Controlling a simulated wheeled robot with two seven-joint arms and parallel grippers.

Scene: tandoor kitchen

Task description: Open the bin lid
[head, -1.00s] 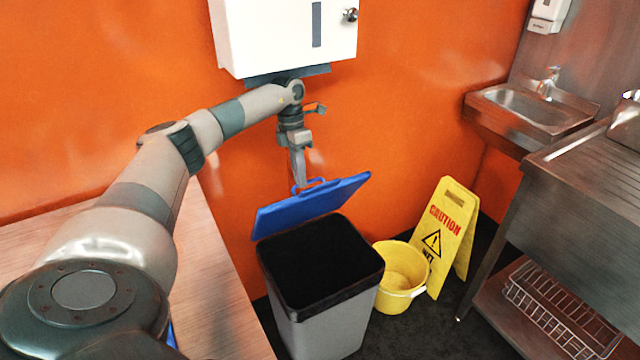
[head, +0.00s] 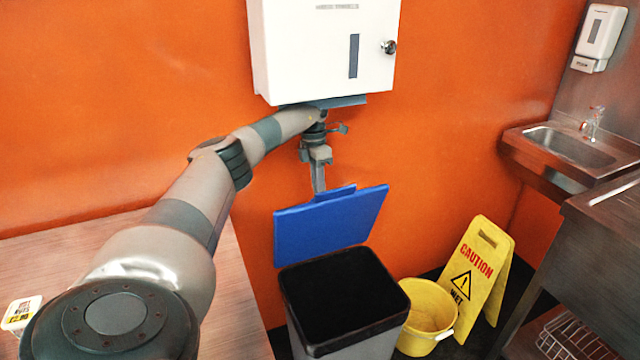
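The grey bin (head: 350,340) stands on the floor against the orange wall, its black-rimmed mouth showing. Its blue lid (head: 330,228) is tilted up steeply at the back of the bin, near the wall. My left gripper (head: 319,188) points down at the lid's upper edge, by the blue handle (head: 335,194). The fingertips are partly hidden behind the lid, so their grip is unclear. My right gripper is out of view.
A white towel dispenser (head: 325,45) hangs right above my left wrist. A yellow bucket (head: 428,312) and caution sign (head: 477,275) stand right of the bin. A wooden counter (head: 235,290) lies left, a metal sink (head: 570,147) right.

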